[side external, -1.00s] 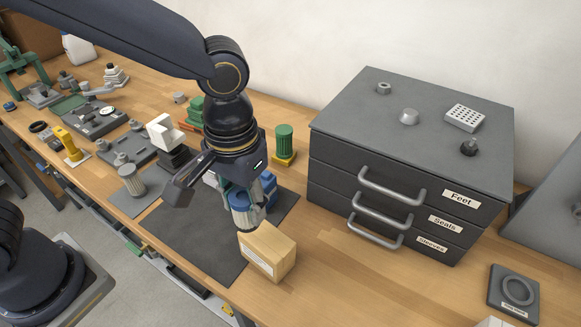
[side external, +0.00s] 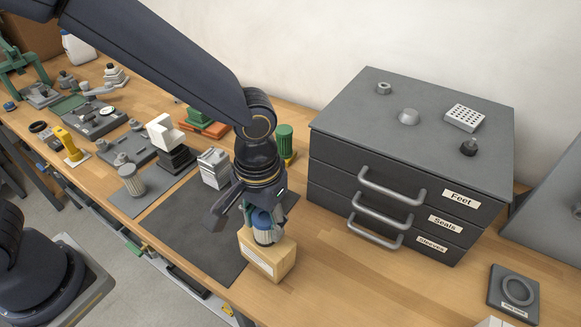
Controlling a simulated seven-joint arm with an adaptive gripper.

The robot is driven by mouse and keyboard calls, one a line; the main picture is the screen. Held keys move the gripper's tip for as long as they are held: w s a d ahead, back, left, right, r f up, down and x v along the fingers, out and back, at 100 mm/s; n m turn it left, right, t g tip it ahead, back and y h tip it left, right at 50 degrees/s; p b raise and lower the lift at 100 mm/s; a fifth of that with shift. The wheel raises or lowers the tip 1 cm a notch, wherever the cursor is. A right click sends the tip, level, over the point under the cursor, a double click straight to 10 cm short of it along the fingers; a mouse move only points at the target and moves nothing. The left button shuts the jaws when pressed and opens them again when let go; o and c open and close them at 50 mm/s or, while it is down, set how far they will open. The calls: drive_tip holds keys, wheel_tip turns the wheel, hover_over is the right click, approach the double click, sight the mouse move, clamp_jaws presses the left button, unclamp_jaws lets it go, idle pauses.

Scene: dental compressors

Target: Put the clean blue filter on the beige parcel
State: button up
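The blue filter (side external: 265,234), a pale ribbed cylinder with a blue upper part, is upright between the fingers of my gripper (side external: 262,220). My gripper points down and is shut on it. The filter is over the top of the beige parcel (side external: 262,262), a small box with a white label strip on its front. The filter's lower end overlaps the parcel's top in this view; I cannot tell whether it touches. My gripper hides part of the filter and the parcel's back edge.
A dark mat (side external: 196,245) lies left of the parcel. A white ribbed block (side external: 213,168) and a green cylinder (side external: 285,142) stand behind. A grey ribbed cylinder (side external: 131,180) stands left. The drawer cabinet (side external: 400,165) is at right; bare wood lies in front of it.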

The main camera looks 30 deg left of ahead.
sight(263, 215)
drive_tip(key=o, duration=0.3)
wheel_tip(263, 215, up, 12)
drive_tip(key=shift+f, duration=0.15)
drive_tip(key=s+a+r+t, duration=0.1)
drive_tip(key=s+a+t, duration=0.1)
drive_tip(key=a, duration=0.5)
drive_tip(key=s+a+r+t, duration=0.1)
drive_tip(key=s+a, duration=0.3)
drive_tip(key=a, duration=0.4)
drive_tip(key=s+a+r+t, duration=0.2)
drive_tip(key=a, duration=0.5)
drive_tip(key=shift+s+a+r+t, duration=0.3)
drive_tip(key=shift+s+a+r, duration=0.05)
drive_tip(key=shift+s+r, duration=0.05)
